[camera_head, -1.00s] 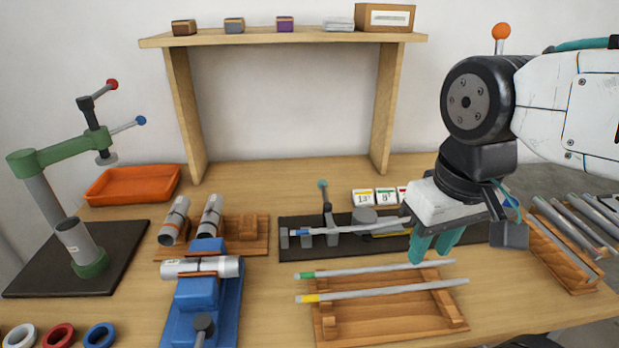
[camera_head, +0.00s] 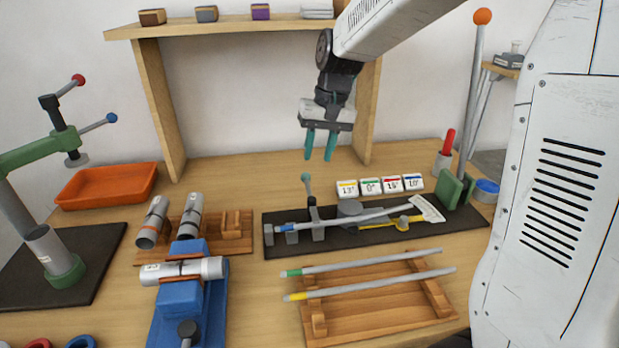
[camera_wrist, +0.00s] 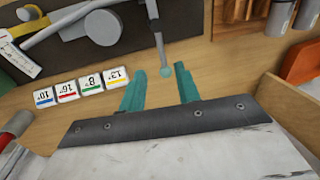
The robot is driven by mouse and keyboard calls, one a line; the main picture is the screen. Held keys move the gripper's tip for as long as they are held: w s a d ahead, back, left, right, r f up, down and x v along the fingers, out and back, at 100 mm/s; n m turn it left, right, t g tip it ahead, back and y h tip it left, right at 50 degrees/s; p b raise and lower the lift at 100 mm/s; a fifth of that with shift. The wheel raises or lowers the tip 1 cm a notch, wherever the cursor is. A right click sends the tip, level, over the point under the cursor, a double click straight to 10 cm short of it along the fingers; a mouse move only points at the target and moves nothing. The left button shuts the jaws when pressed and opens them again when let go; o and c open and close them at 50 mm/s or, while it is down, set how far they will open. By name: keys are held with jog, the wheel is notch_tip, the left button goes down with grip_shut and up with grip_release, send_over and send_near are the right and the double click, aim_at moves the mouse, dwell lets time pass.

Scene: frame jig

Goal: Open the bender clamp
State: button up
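The bender (camera_head: 375,232) lies on a dark base plate in the middle of the table, with a grey tube with a blue end (camera_head: 345,221) lying along it. Its clamp lever stands upright near the left part, topped by a teal knob (camera_head: 306,178). My gripper (camera_head: 319,158) is open and empty, fingers pointing down, just above the knob and slightly right of it in the head view. The clamp jaw's exact contact with the tube is too small to tell.
Numbered cards (camera_head: 380,186) stand behind the bender. A wooden rack (camera_head: 385,325) with two tubes lies in front. A blue fixture (camera_head: 190,300) holding a tube is left, with an orange tray (camera_head: 105,185) farther back. A wooden shelf (camera_head: 160,100) rises behind my gripper.

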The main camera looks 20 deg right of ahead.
aim_at(308, 184)
jog(key=f, duration=0.3)
jog(key=w+a+f, duration=0.1)
jog(key=f, duration=0.2)
jog(key=w+f, duration=0.1)
jog(key=f, duration=0.2)
jog(key=shift+w+a, duration=0.1)
jog(key=shift+a, duration=0.1)
jog(key=shift+r, duration=0.1)
grip_shut()
